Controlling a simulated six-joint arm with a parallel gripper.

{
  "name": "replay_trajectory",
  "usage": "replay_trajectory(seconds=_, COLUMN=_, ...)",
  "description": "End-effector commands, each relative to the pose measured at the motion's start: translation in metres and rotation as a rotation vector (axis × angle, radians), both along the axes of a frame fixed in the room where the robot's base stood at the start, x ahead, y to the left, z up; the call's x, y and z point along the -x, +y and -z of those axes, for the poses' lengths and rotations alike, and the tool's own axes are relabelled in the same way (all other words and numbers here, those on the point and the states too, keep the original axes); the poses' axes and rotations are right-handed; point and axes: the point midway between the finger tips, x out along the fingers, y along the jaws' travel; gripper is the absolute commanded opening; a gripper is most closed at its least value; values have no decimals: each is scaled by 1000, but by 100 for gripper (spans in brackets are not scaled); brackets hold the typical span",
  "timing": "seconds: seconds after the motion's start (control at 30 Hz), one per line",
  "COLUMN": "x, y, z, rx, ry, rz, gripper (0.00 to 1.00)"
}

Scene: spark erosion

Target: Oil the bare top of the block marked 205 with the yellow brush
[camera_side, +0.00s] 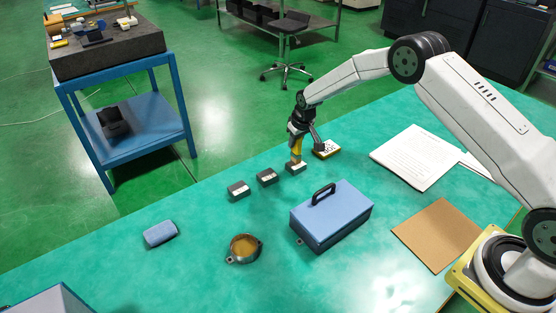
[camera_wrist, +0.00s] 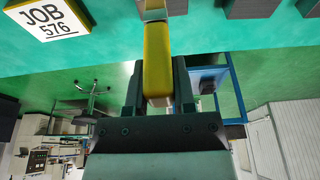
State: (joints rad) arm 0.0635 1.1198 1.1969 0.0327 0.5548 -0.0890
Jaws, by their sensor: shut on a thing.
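My gripper (camera_side: 297,136) is shut on the yellow brush (camera_side: 296,151), which points bristles down. In the wrist view the yellow handle (camera_wrist: 157,62) sits between the two dark fingers of my gripper (camera_wrist: 158,88). The brush's lower end is at the top of the rightmost dark block (camera_side: 296,168); I cannot tell whether it touches. Two more dark blocks, a middle one (camera_side: 267,177) and a left one (camera_side: 238,190), stand in a row with it. Their marks are too small to read, so I cannot tell which is 205. A round dish of amber oil (camera_side: 244,246) stands nearer the camera.
A yellow-edged card reading JOB 576 (camera_wrist: 50,18) lies just right of the brush in the side view (camera_side: 326,149). A blue case with a handle (camera_side: 335,216), a blue pad (camera_side: 160,234), papers (camera_side: 414,156) and a brown mat (camera_side: 440,234) lie around.

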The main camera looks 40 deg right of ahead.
Motion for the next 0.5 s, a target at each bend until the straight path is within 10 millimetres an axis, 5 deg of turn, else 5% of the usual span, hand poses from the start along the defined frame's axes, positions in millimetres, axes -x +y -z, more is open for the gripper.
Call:
replay_trajectory(seconds=0.4, x=1, y=39, z=0, rx=0, ry=2, rz=-2, gripper=0)
replay_trajectory(seconds=0.5, x=1, y=30, z=0, rx=-1, ry=2, rz=2, gripper=0)
